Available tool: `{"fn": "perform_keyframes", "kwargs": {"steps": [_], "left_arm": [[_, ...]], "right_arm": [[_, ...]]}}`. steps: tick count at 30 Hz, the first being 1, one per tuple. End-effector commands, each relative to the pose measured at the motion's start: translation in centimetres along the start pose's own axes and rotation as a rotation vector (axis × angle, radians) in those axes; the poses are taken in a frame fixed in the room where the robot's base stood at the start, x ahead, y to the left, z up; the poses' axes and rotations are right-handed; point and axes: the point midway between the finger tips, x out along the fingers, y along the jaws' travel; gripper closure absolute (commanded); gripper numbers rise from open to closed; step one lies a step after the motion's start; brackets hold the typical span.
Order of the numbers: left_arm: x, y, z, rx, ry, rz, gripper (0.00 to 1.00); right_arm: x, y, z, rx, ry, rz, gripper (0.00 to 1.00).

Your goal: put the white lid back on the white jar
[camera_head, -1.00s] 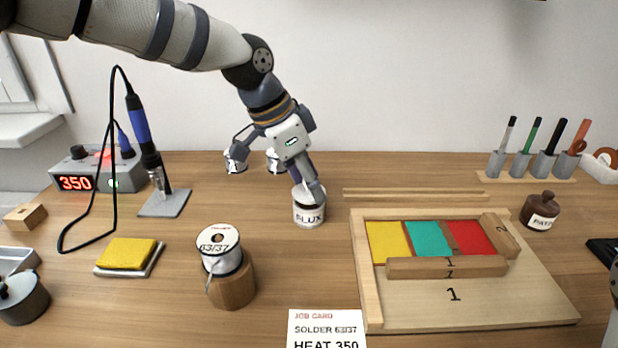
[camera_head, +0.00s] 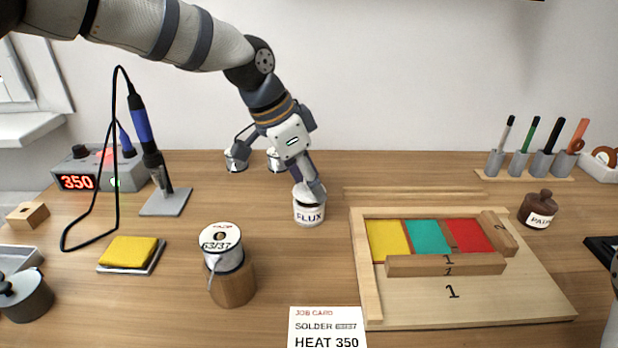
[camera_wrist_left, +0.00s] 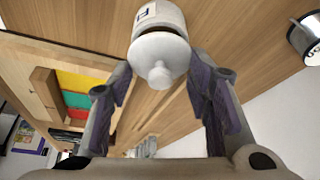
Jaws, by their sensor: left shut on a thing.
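The white jar (camera_head: 309,210), labelled FLUX, stands upright on the table left of the wooden frame. It also shows at the top of the left wrist view (camera_wrist_left: 158,14). The white lid (camera_wrist_left: 160,50), with a round knob facing the camera, is at the jar's mouth in that view. I cannot tell whether it is fully seated. My left gripper (camera_wrist_left: 159,72) reaches down over the jar, with a finger on each side of the lid, shut on it. In the head view my left gripper (camera_head: 308,188) hides most of the lid. My right gripper is not in view.
A solder spool (camera_head: 222,248) on a wooden block stands front left of the jar. A wooden frame (camera_head: 366,290) with coloured tiles lies to the right. Two thin wooden strips (camera_head: 412,192) lie behind it. A soldering iron (camera_head: 147,140) stands at the left.

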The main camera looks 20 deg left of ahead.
Motion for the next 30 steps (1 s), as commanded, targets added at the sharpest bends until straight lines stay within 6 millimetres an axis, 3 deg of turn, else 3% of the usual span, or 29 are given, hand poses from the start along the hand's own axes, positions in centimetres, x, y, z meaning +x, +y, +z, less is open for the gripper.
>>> {"fn": "perform_keyframes", "kwargs": {"steps": [30], "left_arm": [[1.1,0.0,0.5,0.001,-0.001,-0.001,0.74]], "right_arm": [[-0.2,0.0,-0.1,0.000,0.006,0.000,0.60]]}}
